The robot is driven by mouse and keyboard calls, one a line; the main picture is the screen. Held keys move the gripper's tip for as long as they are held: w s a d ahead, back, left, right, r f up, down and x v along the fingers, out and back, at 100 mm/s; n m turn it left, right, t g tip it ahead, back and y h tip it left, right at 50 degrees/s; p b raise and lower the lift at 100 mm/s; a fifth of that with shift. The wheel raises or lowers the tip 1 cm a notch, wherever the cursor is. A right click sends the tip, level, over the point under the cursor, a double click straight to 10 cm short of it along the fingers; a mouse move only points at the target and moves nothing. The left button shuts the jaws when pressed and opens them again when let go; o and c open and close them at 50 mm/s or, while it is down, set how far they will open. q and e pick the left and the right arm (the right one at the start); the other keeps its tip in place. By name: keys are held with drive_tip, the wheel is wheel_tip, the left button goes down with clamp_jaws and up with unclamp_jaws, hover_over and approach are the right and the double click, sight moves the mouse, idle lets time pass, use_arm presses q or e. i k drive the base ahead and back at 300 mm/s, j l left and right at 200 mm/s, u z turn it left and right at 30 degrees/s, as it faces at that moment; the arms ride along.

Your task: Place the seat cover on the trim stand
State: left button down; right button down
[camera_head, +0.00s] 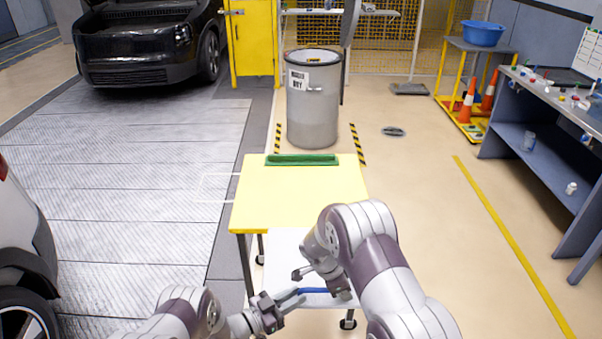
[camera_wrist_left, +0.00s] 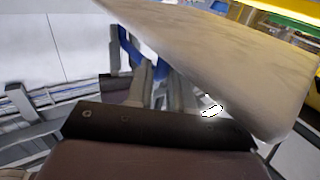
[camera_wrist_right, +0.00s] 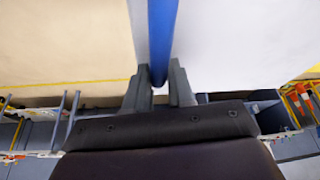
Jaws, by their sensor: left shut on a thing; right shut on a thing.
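The seat cover appears to be the white flat sheet (camera_head: 284,262) in front of the yellow-topped stand, with a blue strip (camera_head: 314,290) at its near edge. I take the yellow-topped stand (camera_head: 300,200) to be the trim stand. My right gripper (camera_head: 327,282) is shut on the blue strip, which runs up between its fingers (camera_wrist_right: 158,88) in the right wrist view. My left gripper (camera_head: 290,296) is shut at the strip's left end; its fingers (camera_wrist_left: 152,88) and some blue show in the left wrist view. A broad pale surface (camera_wrist_left: 215,60) hides much there. My right arm hides part of the sheet.
A green strip (camera_head: 302,159) lies along the stand's far edge. A grey drum (camera_head: 313,110) stands behind it. A blue-grey workbench (camera_head: 535,150) stands at the right, and cars (camera_head: 140,45) at the left. Floor right of the stand is clear.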

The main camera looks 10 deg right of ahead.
sight(303, 194)
drive_tip(key=i, duration=1.35)
